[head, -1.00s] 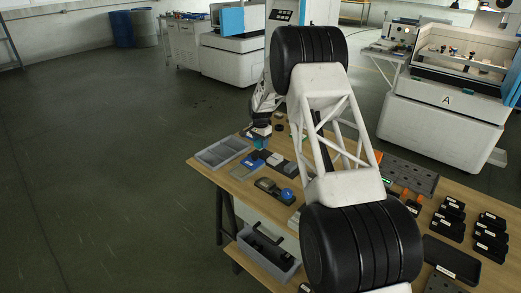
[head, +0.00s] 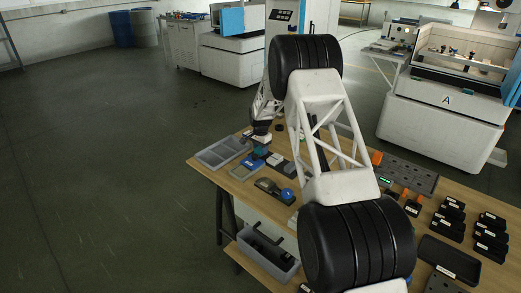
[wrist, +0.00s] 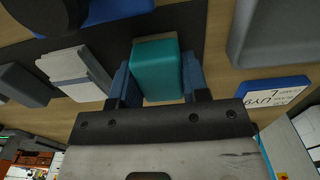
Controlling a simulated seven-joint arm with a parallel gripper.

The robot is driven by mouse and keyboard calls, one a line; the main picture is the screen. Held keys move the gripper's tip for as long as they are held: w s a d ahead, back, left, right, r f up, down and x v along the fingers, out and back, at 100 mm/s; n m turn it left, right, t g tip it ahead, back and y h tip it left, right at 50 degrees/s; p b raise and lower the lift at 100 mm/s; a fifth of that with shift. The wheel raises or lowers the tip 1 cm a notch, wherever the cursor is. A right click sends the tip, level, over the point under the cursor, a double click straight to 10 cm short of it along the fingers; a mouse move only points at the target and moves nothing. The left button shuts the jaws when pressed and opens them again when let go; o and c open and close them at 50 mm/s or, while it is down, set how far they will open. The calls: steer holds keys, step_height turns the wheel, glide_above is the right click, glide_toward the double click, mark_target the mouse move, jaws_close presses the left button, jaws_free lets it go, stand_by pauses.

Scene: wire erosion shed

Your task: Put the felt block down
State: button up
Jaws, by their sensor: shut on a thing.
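My gripper (wrist: 156,86) is shut on a teal block, which I take to be the felt block (wrist: 158,70). The block sits between the two blue fingers in the wrist view. In the head view my gripper (head: 260,146) is low over the far left part of the wooden table (head: 228,182), with a small bit of teal showing at its tip. I cannot tell whether the block touches the surface below it.
A grey divided tray (head: 221,152) lies left of my gripper. A blue labelled box (wrist: 272,98) is close by. Several black labelled holders (head: 490,236) stand at the right.

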steer(key=o, duration=0.8)
step_height(320, 180, up, 12)
steer(key=shift+r, duration=0.1)
stand_by(0.4)
stand_by(0.6)
